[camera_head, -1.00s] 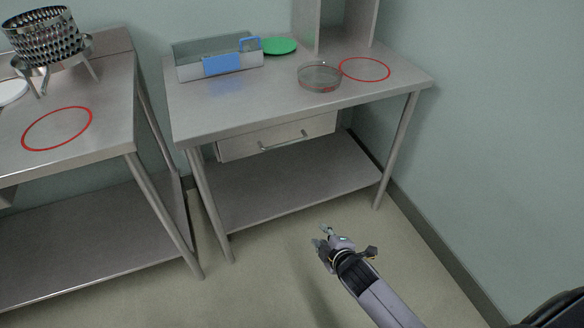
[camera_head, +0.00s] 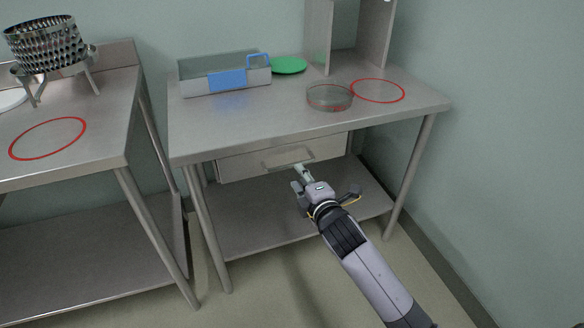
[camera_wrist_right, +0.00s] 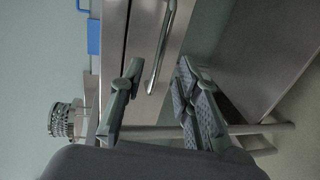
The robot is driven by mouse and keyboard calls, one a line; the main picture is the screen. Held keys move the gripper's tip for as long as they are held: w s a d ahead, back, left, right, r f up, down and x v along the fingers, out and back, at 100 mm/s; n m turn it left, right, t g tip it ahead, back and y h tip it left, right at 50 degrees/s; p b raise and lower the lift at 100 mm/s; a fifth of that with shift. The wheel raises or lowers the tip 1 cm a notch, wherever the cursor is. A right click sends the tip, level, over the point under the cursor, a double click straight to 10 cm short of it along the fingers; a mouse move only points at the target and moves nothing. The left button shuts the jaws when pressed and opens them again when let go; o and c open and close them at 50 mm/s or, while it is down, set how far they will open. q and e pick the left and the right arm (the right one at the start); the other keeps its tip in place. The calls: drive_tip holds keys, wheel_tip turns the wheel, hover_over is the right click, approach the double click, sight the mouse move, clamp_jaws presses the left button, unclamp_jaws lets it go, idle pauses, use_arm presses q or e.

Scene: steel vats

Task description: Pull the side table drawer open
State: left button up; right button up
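The side table (camera_head: 215,133) is a steel table with a drawer (camera_head: 236,166) under its top. The drawer looks shut. Its bar handle (camera_head: 272,162) runs across the front and is partly hidden by my right gripper (camera_head: 299,178) in the head view. In the right wrist view the handle (camera_wrist_right: 163,45) runs up the middle, and my right gripper (camera_wrist_right: 155,88) is open, with one finger on each side of the handle's near end. I cannot tell whether either finger touches it. My left gripper is not in view.
On the side table stand a grey bin with a blue handle (camera_head: 227,80), a green plate (camera_head: 289,65), a glass dish (camera_head: 330,97) and a red ring (camera_head: 377,90). A lower shelf (camera_head: 262,222) lies below the drawer. Another steel table (camera_head: 100,150) with a perforated basket (camera_head: 45,42) stands left.

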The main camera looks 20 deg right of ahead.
sight(292, 164)
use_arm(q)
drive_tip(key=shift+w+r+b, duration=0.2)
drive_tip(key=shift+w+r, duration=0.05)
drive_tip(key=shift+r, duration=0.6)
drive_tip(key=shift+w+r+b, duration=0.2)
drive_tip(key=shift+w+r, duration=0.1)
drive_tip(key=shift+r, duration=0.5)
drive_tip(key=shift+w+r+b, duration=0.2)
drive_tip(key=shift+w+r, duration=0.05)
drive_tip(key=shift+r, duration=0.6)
use_arm(e)
drive_tip(key=shift+x, duration=3.95)
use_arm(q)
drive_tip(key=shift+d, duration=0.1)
use_arm(e)
clamp_jaws()
